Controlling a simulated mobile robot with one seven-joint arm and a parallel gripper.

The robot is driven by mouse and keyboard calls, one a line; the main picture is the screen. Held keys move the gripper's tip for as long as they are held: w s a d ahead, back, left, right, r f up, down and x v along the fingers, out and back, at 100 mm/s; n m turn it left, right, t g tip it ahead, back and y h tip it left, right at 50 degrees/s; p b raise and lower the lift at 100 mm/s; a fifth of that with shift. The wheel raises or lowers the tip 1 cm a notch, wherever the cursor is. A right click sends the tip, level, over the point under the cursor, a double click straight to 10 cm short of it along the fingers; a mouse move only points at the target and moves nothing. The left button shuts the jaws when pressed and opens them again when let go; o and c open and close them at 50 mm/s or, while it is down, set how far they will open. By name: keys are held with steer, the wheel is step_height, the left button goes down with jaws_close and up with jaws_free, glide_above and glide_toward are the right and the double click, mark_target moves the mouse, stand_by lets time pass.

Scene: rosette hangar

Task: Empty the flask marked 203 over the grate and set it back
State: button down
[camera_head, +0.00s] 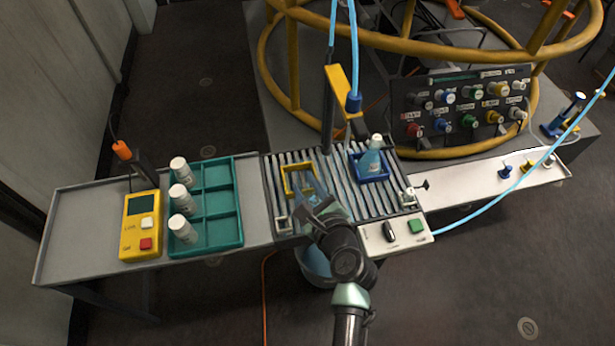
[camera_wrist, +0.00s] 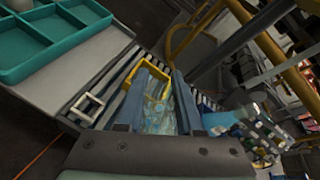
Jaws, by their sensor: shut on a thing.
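My gripper (camera_head: 312,190) is low over the slatted grate (camera_head: 341,178), just beside a yellow square frame (camera_head: 285,182). In the wrist view, my gripper (camera_wrist: 160,88) is shut on a clear, bluish see-through flask (camera_wrist: 158,112) between its two fingers. I cannot read a number on it, and its tilt is hard to tell. A second bottle with pale blue contents (camera_head: 371,158) stands upright in a blue holder (camera_head: 371,176) on the grate's right side. The yellow frame also shows in the wrist view (camera_wrist: 152,66), beyond the fingertips.
A teal tray (camera_head: 228,203) left of the grate holds three white-capped bottles; its right compartments are empty. A yellow meter (camera_head: 140,225) stands further left. A yellow-topped post (camera_head: 337,88) and a blue hose (camera_head: 354,60) rise behind the grate. A switch box (camera_head: 395,236) sits at the front right.

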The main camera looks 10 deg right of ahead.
steer(key=shift+a+r+m+g+y+p, duration=0.15)
steer(key=shift+r+m+y+p, duration=0.2)
steer(key=shift+r+m+p, duration=0.6)
steer(key=shift+d+r+m+g+y+p, duration=0.15)
steer(key=shift+r+y+p, duration=0.3)
steer(key=shift+p, duration=1)
steer(key=shift+a+r+m+g+y+p, duration=0.25)
steer(key=shift+r+m+p, duration=0.45)
steer(key=shift+p, duration=0.5)
steer(key=shift+d, duration=0.1)
steer(key=w+f+n+y+b, duration=0.1)
steer(key=w+f+b, duration=0.1)
steer(key=w+b, duration=0.9)
steer(key=b, duration=0.7)
steer(key=shift+w+a+f, duration=0.2)
steer(key=shift+a+f, duration=0.2)
steer(key=shift+f, duration=0.55)
steer(key=shift+f, duration=0.8)
